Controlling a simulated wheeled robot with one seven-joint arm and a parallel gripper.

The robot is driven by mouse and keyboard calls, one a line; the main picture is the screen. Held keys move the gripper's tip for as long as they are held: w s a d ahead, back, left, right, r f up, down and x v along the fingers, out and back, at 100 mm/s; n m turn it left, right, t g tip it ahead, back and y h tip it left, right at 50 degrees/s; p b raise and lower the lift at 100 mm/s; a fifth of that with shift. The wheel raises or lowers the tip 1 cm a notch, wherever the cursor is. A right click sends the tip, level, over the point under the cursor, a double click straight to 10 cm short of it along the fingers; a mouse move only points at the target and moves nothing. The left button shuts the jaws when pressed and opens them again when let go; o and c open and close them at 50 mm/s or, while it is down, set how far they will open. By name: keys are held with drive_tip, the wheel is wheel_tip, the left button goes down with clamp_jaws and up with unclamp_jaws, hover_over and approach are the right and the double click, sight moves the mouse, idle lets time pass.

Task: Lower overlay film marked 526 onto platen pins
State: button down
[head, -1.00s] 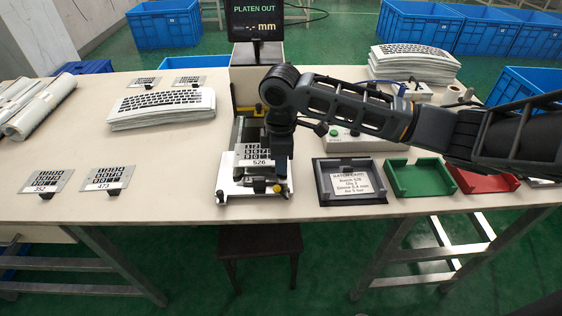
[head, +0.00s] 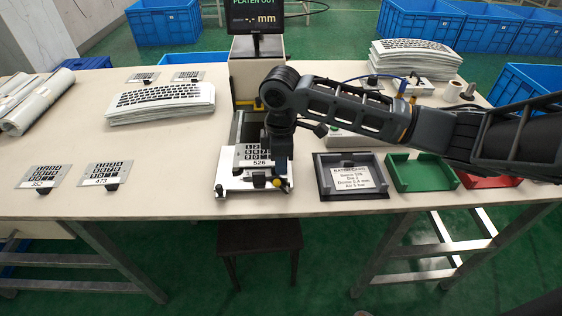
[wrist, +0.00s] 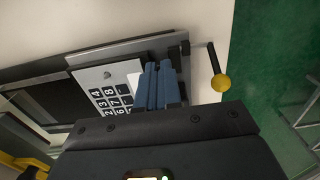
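The overlay film marked 526 (head: 252,155) is a small grey sheet with a black keypad print, over the white platen (head: 228,180) at the table's front middle. My gripper (head: 277,172) is at the film's right side, with its fingertips mostly hidden behind the arm in the head view. In the wrist view the blue fingers (wrist: 158,85) are close together at the edge of the film (wrist: 105,85), apparently on its tab. The platen pins are hidden, and I cannot tell whether the film touches them.
Films marked 352 (head: 46,177) and 473 (head: 104,174) lie at left. A dark tray with a card (head: 325,189) and a green tray (head: 398,180) stand at right. A monitor (head: 256,16) stands behind. A yellow-ended knob (wrist: 220,83) sticks out near the fingers.

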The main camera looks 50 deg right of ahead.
drive_tip(key=shift+f, duration=0.15)
drive_tip(key=c, duration=1.2)
unclamp_jaws()
drive_tip(key=shift+c, duration=0.2)
drive_tip(key=shift+r+b, duration=0.3)
drive_tip(key=shift+r, duration=3.6)
